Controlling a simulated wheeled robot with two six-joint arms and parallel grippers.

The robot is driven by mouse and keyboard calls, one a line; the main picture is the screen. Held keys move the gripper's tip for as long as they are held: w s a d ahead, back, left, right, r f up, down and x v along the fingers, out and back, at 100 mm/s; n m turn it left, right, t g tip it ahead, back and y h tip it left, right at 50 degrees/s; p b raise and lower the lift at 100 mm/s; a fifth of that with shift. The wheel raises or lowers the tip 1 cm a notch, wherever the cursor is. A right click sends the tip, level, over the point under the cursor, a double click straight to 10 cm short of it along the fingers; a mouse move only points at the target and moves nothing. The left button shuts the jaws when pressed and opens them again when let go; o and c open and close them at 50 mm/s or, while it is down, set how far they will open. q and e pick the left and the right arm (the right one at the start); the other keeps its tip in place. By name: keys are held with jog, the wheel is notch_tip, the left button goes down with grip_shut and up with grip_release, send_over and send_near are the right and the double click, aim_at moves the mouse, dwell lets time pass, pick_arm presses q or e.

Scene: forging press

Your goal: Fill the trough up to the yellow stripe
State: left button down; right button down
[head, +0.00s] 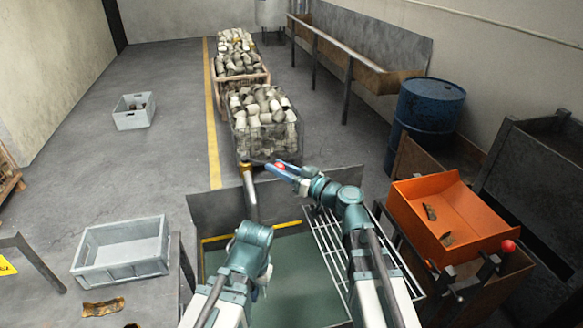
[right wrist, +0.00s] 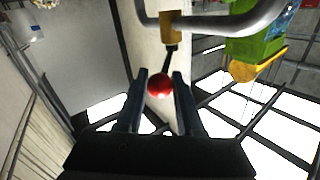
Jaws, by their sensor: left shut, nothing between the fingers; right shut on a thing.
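The trough (head: 225,215) is in the lower middle of the head view, with dark green liquid (head: 305,270) inside. The yellow stripe (head: 288,225) runs along its inner wall and shows above the liquid. A grey pipe (head: 250,200) with a brass fitting stands at the far edge. My right gripper (head: 281,167) is shut on the red ball knob (right wrist: 159,85) of a dark lever. The lever joins a brass valve (right wrist: 173,28) on a grey pipe in the right wrist view. I cannot tell whether liquid runs. My left gripper (head: 258,291) is shut and empty over the trough, partly hidden by its arm.
A wire grate (head: 327,236) lies over the trough's right side. An orange tray (head: 460,207) and blue drum (head: 428,110) stand right. A grey crate (head: 122,250) is left. A mesh bin of billets (head: 265,125) stands beyond the trough.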

dwell(0.4)
jog(key=c, duration=0.5)
grip_release()
jog(key=shift+a, duration=0.1)
jog(key=shift+c, duration=0.2)
jog(key=shift+s, duration=0.1)
